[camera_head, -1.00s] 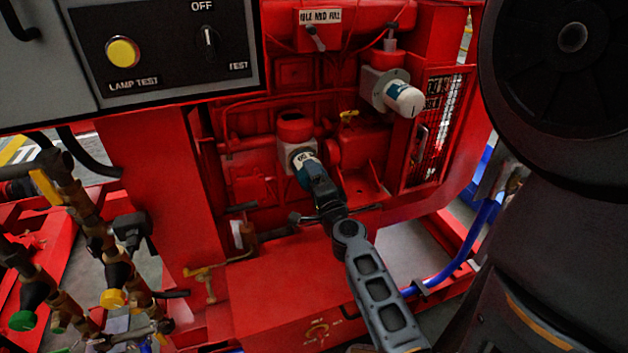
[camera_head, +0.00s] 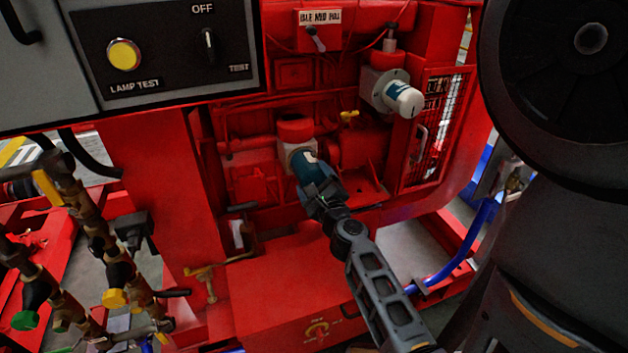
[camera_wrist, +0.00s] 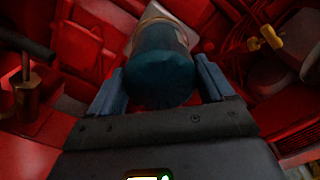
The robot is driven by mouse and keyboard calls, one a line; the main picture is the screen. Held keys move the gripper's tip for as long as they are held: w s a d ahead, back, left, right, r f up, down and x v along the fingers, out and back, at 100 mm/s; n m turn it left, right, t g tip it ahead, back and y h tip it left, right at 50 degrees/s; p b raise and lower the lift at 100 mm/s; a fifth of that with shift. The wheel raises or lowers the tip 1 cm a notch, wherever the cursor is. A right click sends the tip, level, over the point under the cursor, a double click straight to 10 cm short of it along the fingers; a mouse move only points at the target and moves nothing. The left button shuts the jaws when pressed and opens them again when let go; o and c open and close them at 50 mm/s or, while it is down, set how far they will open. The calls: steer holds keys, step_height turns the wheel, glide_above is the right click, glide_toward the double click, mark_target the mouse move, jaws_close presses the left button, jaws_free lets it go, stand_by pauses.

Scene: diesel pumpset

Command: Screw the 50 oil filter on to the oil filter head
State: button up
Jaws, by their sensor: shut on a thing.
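The oil filter (camera_head: 309,168), dark teal with a white band, sits at the pale filter head (camera_head: 287,157) below a red cap on the engine. Its far end meets the head with no gap that I can see. My gripper (camera_head: 318,190) is shut on its near end. In the wrist view, the filter's round dark end (camera_wrist: 160,78) lies between my two blue-grey fingers (camera_wrist: 160,92). The filter's label is too blurred to read, and the threads are hidden.
A second white filter (camera_head: 403,98) is mounted at the upper right beside a mesh guard (camera_head: 437,125). A yellow-handled valve (camera_head: 349,117) is right of the filter head. Brass valves (camera_head: 95,235) stand at the left. The red ledge (camera_head: 270,285) below is mostly clear.

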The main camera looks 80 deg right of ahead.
steer(key=m, duration=0.3)
steer(key=shift+m, duration=0.9)
steer(key=m, duration=0.5)
steer(key=shift+m, duration=1.1)
